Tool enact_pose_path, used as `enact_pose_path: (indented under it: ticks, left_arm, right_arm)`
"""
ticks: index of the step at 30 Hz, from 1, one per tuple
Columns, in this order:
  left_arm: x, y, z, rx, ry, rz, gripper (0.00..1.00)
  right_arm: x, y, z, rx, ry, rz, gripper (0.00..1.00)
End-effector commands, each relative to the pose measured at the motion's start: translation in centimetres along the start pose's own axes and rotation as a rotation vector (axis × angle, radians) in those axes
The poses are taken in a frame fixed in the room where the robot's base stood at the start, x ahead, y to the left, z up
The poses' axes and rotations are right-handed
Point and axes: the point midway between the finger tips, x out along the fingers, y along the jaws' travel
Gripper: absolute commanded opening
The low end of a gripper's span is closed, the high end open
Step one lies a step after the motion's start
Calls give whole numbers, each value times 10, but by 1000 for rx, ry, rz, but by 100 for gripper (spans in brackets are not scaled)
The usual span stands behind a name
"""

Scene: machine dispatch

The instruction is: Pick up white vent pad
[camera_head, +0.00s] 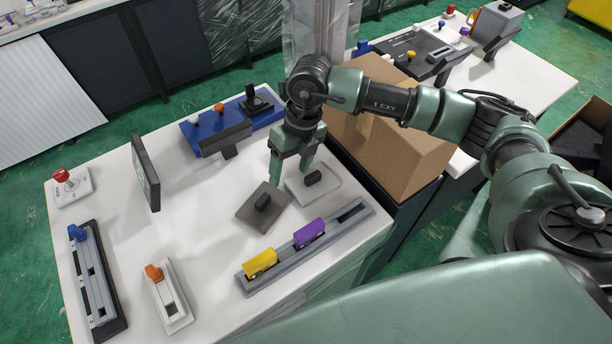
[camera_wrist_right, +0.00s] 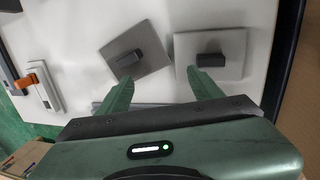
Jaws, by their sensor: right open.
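The white vent pad (camera_head: 325,190) lies flat on the white table, a pale square plate with a black block handle. In the right wrist view the white pad (camera_wrist_right: 228,70) is at the upper right. A darker grey pad (camera_head: 248,212) with a similar black handle lies just left of it; it also shows in the wrist view (camera_wrist_right: 150,60). My right gripper (camera_head: 289,170) is open and empty, pointing down above the two pads. In the wrist view its fingers (camera_wrist_right: 158,82) are spread, the right one overlapping the white pad's left edge. My left gripper is not in view.
A grey rail (camera_head: 345,222) with yellow and purple blocks lies in front of the pads. A blue panel (camera_head: 262,120) and an upright dark screen (camera_head: 146,172) stand behind and left. A cardboard box (camera_head: 400,150) is close on the right. The table's middle is clear.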

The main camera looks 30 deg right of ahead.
Motion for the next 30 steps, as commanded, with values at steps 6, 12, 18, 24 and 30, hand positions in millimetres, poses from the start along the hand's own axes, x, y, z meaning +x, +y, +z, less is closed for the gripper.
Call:
enact_pose_path:
  ticks: [6, 12, 18, 24, 30]
  left_arm:
    - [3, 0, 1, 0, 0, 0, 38]
    - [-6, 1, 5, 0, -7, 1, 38]
    - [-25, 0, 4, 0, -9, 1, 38]
    - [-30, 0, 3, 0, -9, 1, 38]
    - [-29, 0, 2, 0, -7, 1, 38]
  right_arm:
    - [-11, -60, -1, 61, 33, -202, 65]
    - [8, -66, -3, 64, 37, -209, 65]
    - [32, -73, -5, 63, 39, -206, 65]
    - [58, -78, -5, 60, 36, -205, 65]
    - [61, -79, -5, 59, 33, -204, 65]
